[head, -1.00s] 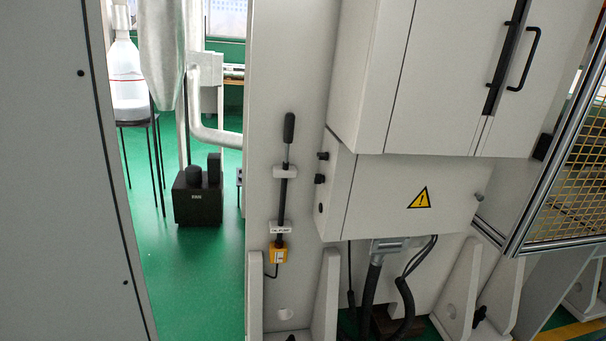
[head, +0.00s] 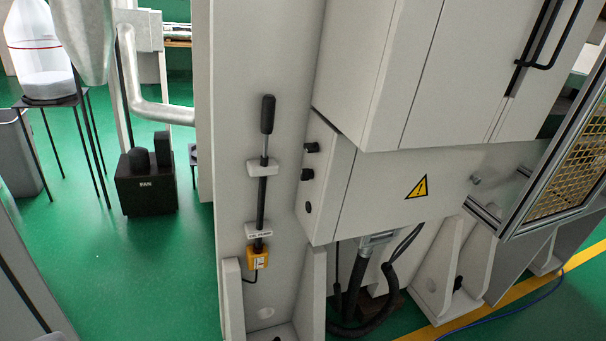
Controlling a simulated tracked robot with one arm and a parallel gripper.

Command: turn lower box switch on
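The lower box (head: 400,205) is a pale grey cabinet with a yellow warning triangle (head: 416,187) on its front. It sits below a larger grey cabinet. On its left side are two black knobs, an upper one (head: 311,147) and a lower one (head: 307,174), with a small dark round spot below them. I cannot tell which of these is the switch, or its position. A round grey knob (head: 475,180) sits at the right of the box front. My gripper is not in view.
A black-handled lever (head: 267,115) with a yellow box (head: 257,257) stands on the grey panel left of the lower box. Cables hang beneath the box. A mesh guard (head: 570,165) stands at the right. A black box (head: 146,185) stands on the open green floor at left.

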